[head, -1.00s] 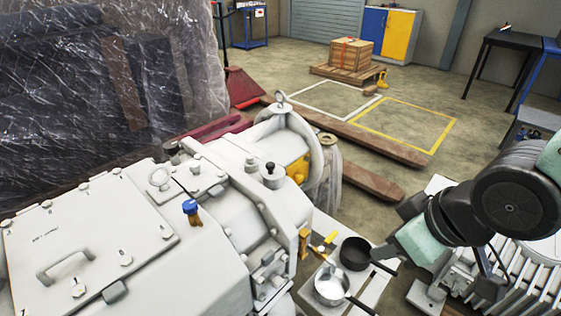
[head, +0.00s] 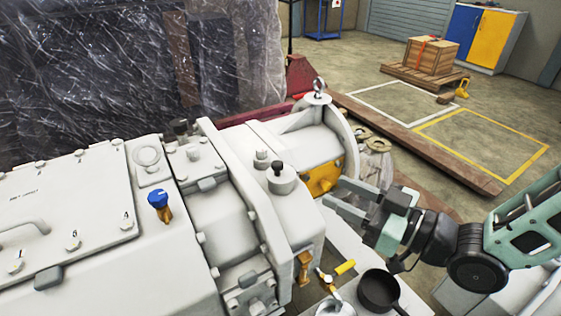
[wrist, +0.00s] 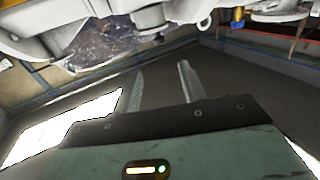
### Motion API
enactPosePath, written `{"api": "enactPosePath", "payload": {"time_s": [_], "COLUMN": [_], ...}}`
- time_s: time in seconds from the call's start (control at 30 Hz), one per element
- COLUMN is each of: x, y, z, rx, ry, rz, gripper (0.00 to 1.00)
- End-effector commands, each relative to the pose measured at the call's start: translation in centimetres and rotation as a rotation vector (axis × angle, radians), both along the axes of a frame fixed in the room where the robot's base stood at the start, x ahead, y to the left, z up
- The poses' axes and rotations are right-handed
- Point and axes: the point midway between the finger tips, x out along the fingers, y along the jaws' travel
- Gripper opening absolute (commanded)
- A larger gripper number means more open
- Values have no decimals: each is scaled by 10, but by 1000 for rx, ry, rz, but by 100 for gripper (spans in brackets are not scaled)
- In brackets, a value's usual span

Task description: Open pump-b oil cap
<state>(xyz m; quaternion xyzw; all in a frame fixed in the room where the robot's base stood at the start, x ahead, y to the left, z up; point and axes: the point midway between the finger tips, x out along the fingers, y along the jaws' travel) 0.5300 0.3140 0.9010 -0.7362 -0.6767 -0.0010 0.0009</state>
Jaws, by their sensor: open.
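The white pump (head: 200,230) fills the left and middle of the head view. On its top stands a round white cap with a black knob (head: 278,175). A blue-topped brass fitting (head: 160,203) sticks up further left. I cannot tell for certain which of these is the oil cap. My gripper (head: 331,192) is open and empty, to the right of the black-knobbed cap and apart from it, close to the pump's yellow patch. In the wrist view its two fingers (wrist: 160,72) have nothing between them, and pale machine parts (wrist: 185,12) show beyond them at the top.
A dark pan (head: 380,290) and a lighter pan (head: 335,307) lie below my arm, near a yellow-handled valve (head: 343,268). A plastic-wrapped load (head: 130,70) stands behind the pump.

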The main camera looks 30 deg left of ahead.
Motion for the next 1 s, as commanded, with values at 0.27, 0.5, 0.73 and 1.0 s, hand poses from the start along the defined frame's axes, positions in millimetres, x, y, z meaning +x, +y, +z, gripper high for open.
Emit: {"api": "enactPosePath", "payload": {"time_s": [0.27, 0.5, 0.73, 1.0], "x": [4, 8, 12, 13], "y": [59, 107, 137, 146], "z": [1, 1, 0, 0], "rx": [0, 0, -1, -2], "ry": [-1, 0, 0, 1], "rz": [3, 1, -1, -1], "gripper": [42, 42, 42, 42]}}
